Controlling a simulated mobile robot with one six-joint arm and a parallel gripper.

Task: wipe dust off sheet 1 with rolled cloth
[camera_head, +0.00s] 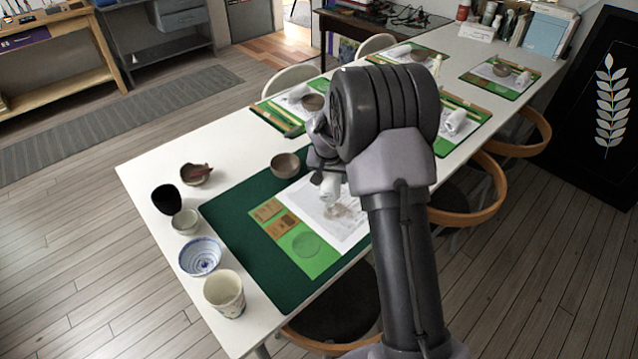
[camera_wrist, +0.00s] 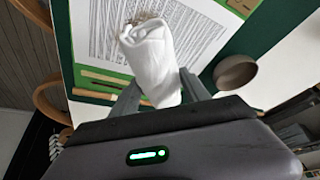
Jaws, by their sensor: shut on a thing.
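A white printed sheet (camera_head: 350,228) lies on the dark green mat (camera_head: 235,222) at the near end of the long table. A brownish dust patch shows on the sheet close to the cloth. My gripper (camera_wrist: 160,92) is shut on a white rolled cloth (camera_wrist: 148,52), which sticks out beyond the fingers over the sheet. The cloth (camera_head: 329,187) also shows in the head view, just above or on the sheet. I cannot tell whether it touches. My arm hides the sheet's right part in the head view. The sheet's printed lines (camera_wrist: 190,30) show in the wrist view.
A brown bowl (camera_head: 285,165) stands at the mat's back edge. A patterned cup (camera_head: 225,292), a blue-white bowl (camera_head: 200,256), a small pale bowl (camera_head: 185,221) and a dark bowl (camera_head: 195,174) line the left side. More mats with sheets lie farther along the table.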

